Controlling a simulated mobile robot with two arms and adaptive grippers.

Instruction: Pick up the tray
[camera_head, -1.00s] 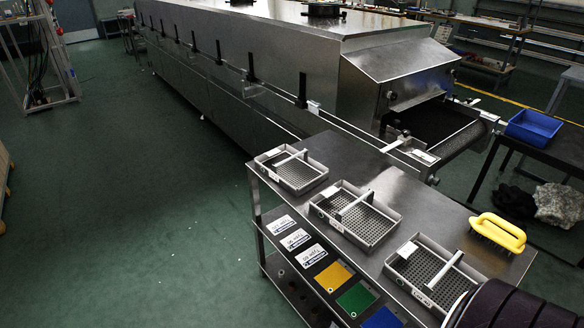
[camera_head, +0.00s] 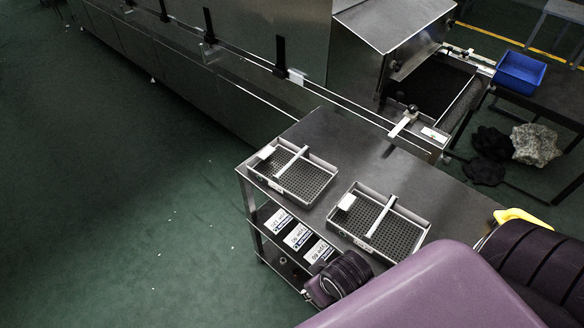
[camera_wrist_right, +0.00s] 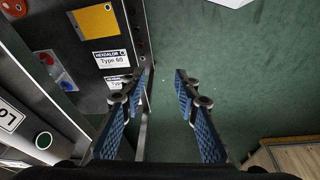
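Two shallow metal trays with perforated floors and a crossbar handle sit on the steel table in the head view: the left tray (camera_head: 264,184) and another tray (camera_head: 353,238) to its right. The third tray seen earlier is hidden behind my purple arm. My right gripper (camera_wrist_right: 164,76) is open and empty in the wrist view, its blue-padded fingers apart with green floor and a metal post behind them. No tray shows in the wrist view.
The steel table (camera_head: 322,133) has bare top behind the trays. The dryer's belt outlet (camera_head: 429,92) is behind. A yellow-handled brush (camera_head: 518,216) is partly hidden at right.

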